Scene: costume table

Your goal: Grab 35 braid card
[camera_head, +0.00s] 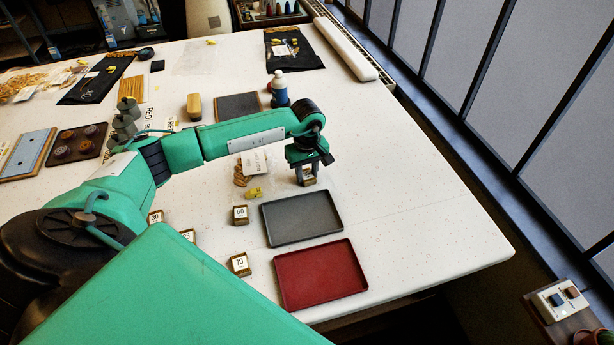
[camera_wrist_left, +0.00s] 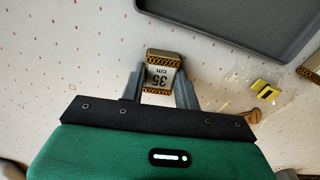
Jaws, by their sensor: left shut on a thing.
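The 35 braid card (camera_wrist_left: 161,76) shows in the left wrist view with "35 cm" on its white label and gold braid at its ends. My left gripper (camera_wrist_left: 158,88) is shut on it, one finger on each side. In the head view the card (camera_head: 308,181) is small and partly hidden under my left gripper (camera_head: 305,174), just beyond the grey tray (camera_head: 302,218). I cannot tell whether the card touches the table. My right gripper is not in view.
Cards marked 60 (camera_head: 240,215) and 70 (camera_head: 239,264) stand left of the trays. A red tray (camera_head: 320,274) lies in front of the grey one. A yellow clip (camera_head: 253,193) and a braid bundle with a tag (camera_head: 254,163) lie nearby. The table's right side is clear.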

